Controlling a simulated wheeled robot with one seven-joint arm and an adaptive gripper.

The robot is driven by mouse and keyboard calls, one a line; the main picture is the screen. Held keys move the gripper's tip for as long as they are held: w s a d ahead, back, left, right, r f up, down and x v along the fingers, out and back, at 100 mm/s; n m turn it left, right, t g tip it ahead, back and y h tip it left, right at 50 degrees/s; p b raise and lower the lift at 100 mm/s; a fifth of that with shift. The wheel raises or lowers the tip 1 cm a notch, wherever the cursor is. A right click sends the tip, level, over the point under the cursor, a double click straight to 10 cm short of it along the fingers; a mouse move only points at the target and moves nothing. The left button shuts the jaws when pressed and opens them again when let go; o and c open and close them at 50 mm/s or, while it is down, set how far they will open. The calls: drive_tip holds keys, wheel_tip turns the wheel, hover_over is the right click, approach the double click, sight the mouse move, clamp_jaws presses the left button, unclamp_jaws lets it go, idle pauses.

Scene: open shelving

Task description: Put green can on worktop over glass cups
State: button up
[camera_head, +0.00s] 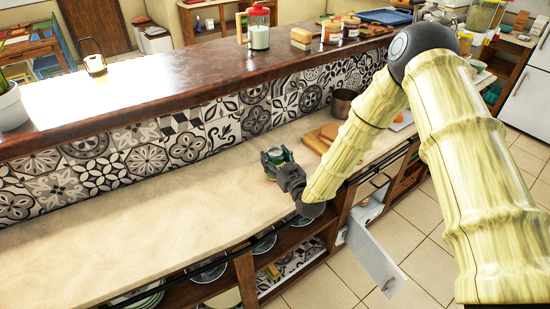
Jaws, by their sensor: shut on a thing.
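A small green can (275,157) is at the middle of the picture, over the light worktop (150,225) near its front edge. My gripper (277,165) is shut around the can from the right, hiding part of it. The can looks upright. I cannot tell whether its base touches the worktop or is just above it. Round bowls or glassware (208,273) show on the open shelf under the worktop, left of and below my gripper. I cannot clearly make out glass cups among them.
Wooden boards (322,137) and a metal pot (343,103) stand right of the can. A raised dark counter (120,95) with jars runs behind, above patterned tiles. The worktop's left part is clear.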

drive_tip(key=o, duration=1.3)
drive_tip(key=shift+c, duration=0.2)
drive_tip(key=shift+r+p, duration=0.2)
drive_tip(key=shift+p, duration=0.1)
drive_tip(key=b+v, duration=0.3)
drive_tip(key=v, duration=0.7)
drive_tip(key=shift+s+d+f+b, duration=0.1)
drive_tip(key=shift+s+f+b, duration=0.05)
drive_tip(key=shift+s+b, duration=0.15)
drive_tip(key=shift+s+d, duration=0.35)
drive_tip(key=shift+s, duration=0.25)
